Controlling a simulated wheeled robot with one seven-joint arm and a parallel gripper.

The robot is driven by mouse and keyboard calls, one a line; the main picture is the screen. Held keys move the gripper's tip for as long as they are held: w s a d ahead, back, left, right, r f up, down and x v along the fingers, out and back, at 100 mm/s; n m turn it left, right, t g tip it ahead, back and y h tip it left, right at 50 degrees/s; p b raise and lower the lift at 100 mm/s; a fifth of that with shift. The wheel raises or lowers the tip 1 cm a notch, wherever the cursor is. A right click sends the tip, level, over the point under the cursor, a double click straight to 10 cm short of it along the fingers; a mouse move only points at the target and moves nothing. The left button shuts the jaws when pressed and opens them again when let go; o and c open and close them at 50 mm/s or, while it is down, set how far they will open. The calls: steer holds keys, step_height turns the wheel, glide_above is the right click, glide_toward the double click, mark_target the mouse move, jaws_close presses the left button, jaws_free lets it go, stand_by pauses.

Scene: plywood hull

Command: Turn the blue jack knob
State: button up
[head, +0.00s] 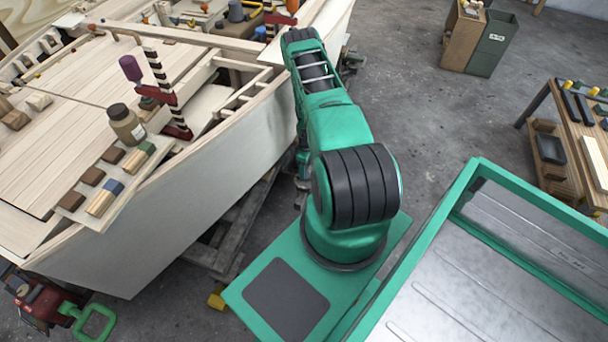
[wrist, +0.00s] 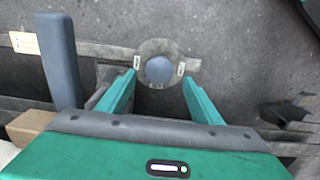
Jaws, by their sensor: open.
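The blue jack knob (wrist: 159,70) shows in the wrist view as a round blue-grey cap on a grey round plate with two small pale labels. My gripper (wrist: 158,88) is open, with one green finger on each side of the knob in the picture. I see no contact between the fingers and the knob, and how far above it they are I cannot tell. In the head view my green arm reaches out beside the hull, and both the gripper and the knob are hidden there.
The pale plywood hull (head: 200,190) stands left of my arm, with blocks and a bottle (head: 126,124) on its deck. In the wrist view a blue-grey post (wrist: 58,62) stands left of the fingers.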

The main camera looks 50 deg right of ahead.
steer(key=shift+d+f, duration=0.1)
steer(key=shift+f, duration=2.3)
steer(key=shift+c, duration=0.7)
steer(key=c, duration=0.9)
steer(key=shift+a, duration=0.45)
steer(key=shift+d+m, duration=0.3)
